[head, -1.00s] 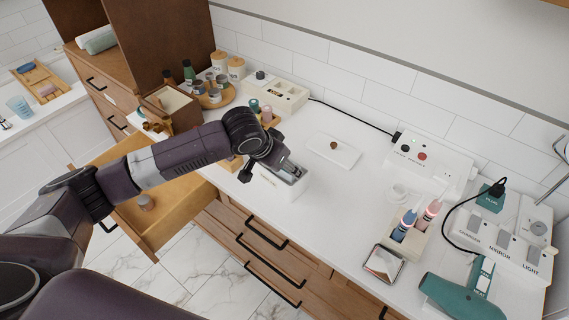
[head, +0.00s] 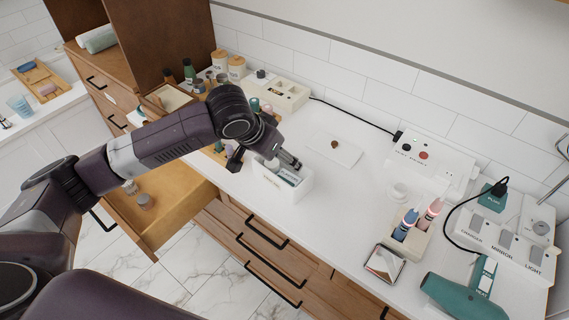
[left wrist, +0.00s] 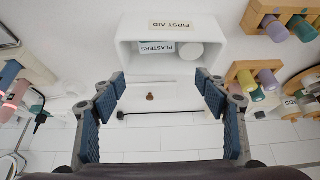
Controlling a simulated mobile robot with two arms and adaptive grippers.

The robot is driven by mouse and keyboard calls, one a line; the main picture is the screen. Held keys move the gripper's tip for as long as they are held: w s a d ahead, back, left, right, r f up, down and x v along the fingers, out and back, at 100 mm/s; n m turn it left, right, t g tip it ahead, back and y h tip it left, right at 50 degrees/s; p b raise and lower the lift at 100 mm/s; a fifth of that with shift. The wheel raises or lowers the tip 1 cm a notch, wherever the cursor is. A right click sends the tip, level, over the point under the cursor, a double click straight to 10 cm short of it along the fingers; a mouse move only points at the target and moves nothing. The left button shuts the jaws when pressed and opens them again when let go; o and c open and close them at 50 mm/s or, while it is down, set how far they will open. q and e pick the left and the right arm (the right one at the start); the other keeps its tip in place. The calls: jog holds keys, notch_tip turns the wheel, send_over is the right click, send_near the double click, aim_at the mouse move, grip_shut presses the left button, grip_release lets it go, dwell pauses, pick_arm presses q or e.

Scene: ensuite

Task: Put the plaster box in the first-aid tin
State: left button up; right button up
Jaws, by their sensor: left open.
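The first-aid tin (head: 276,194) is a white open box on the counter, and its FIRST AID label (left wrist: 171,25) shows upside down in the left wrist view. The plaster box (head: 290,177), white and blue-grey with a PLASTERS label, lies inside the tin; it also shows in the left wrist view (left wrist: 157,48). A white roll (left wrist: 189,51) is beside it in the tin. My left gripper (left wrist: 162,92) is open and empty, its fingers apart from the plaster box. In the head view it is just above the tin (head: 290,160). My right gripper is not in view.
A white lid with a brown knob (head: 335,144) lies on the counter behind the tin. A drawer (head: 165,205) stands open at the left.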

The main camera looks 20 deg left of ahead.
pick_arm(q)
jog(key=v, duration=0.7)
